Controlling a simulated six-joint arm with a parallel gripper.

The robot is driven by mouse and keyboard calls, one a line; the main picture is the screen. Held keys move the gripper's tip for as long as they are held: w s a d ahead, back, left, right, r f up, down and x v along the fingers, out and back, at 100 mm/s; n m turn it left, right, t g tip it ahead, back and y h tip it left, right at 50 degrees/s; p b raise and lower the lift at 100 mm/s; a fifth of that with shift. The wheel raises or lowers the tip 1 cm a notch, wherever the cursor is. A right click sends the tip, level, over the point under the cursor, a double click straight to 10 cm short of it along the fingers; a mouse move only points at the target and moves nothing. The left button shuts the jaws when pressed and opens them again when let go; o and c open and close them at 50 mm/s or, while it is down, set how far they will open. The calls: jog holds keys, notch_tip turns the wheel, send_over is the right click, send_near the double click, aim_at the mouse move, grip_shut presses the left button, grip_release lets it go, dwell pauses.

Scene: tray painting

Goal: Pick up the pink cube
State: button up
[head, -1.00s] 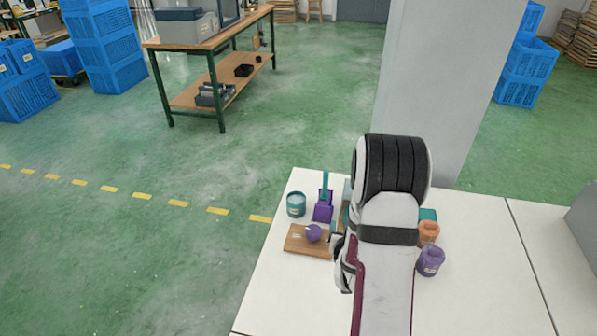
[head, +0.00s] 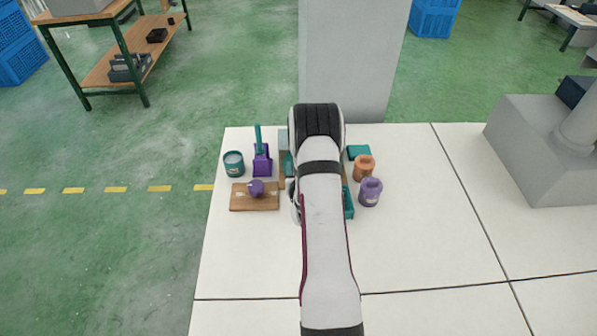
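I see no pink cube in the head view; my arm hides the middle of the work area. A small part of my gripper (head: 295,200) shows at the left edge of my arm, right of a wooden board. Its fingertips are hidden, so I cannot tell whether it is open or shut or holds anything. A teal tray (head: 348,204) shows in part at the right edge of my arm.
A wooden board (head: 240,198) carries a purple round object (head: 256,187). Behind it stand a teal cup (head: 234,163) and a purple holder (head: 262,164) with a teal handle. An orange jar (head: 364,168) and a purple jar (head: 369,193) stand right.

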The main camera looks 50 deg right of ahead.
grip_shut()
